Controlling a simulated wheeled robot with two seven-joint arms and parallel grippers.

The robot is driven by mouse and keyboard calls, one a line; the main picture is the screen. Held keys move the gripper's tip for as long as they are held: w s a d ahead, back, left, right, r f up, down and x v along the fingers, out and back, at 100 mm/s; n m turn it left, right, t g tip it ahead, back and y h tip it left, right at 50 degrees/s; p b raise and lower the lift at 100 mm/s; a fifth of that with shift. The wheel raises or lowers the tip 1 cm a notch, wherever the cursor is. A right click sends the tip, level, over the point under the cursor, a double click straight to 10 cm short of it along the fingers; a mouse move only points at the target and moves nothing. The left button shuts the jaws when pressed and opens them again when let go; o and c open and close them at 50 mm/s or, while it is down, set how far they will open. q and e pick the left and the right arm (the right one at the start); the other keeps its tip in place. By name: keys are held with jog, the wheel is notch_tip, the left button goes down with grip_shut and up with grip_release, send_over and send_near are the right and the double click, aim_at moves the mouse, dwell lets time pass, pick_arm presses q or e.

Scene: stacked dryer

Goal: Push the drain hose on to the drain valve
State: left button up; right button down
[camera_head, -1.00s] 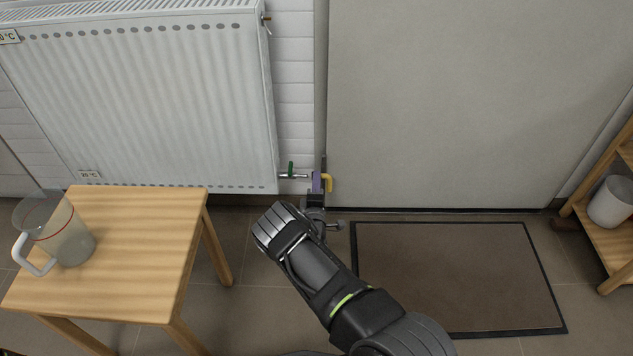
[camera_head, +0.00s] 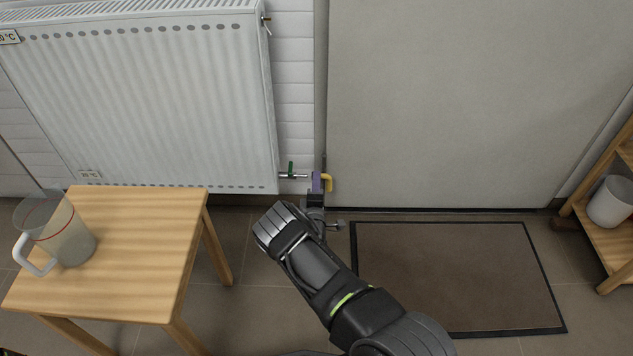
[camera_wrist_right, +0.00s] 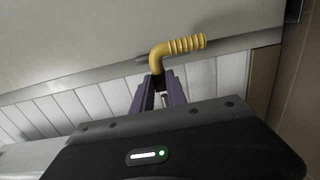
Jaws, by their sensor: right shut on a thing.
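The drain valve (camera_head: 291,175) is a small metal fitting with a green handle. It sticks out to the right from the lower right corner of the radiator. The drain hose (camera_head: 328,182) is a short yellow bent piece. In the right wrist view the hose (camera_wrist_right: 178,47) shows a ribbed end pointing right, and its lower end runs down between my purple fingers. My right gripper (camera_head: 317,182) is shut on the hose, at the valve's right end and about level with it. My left gripper is not in view.
The white radiator (camera_head: 140,100) hangs on the tiled wall. A wooden table (camera_head: 150,230) with a clear jug (camera_head: 68,240) stands at the left. A dark mat (camera_head: 450,275) lies on the floor at the right. A wooden shelf (camera_head: 622,250) with a white container (camera_head: 610,203) stands at the far right.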

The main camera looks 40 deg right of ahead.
jog(key=shift+w+a+b, duration=0.45)
jog(key=shift+w+a, duration=0.65)
jog(key=shift+a, duration=0.3)
dwell(0.4)
jog(key=c, duration=1.3)
grip_release()
jog(key=shift+o, duration=0.2)
jog(key=p+v, duration=0.3)
jog(key=v, duration=0.5)
jog(key=shift+w, duration=0.1)
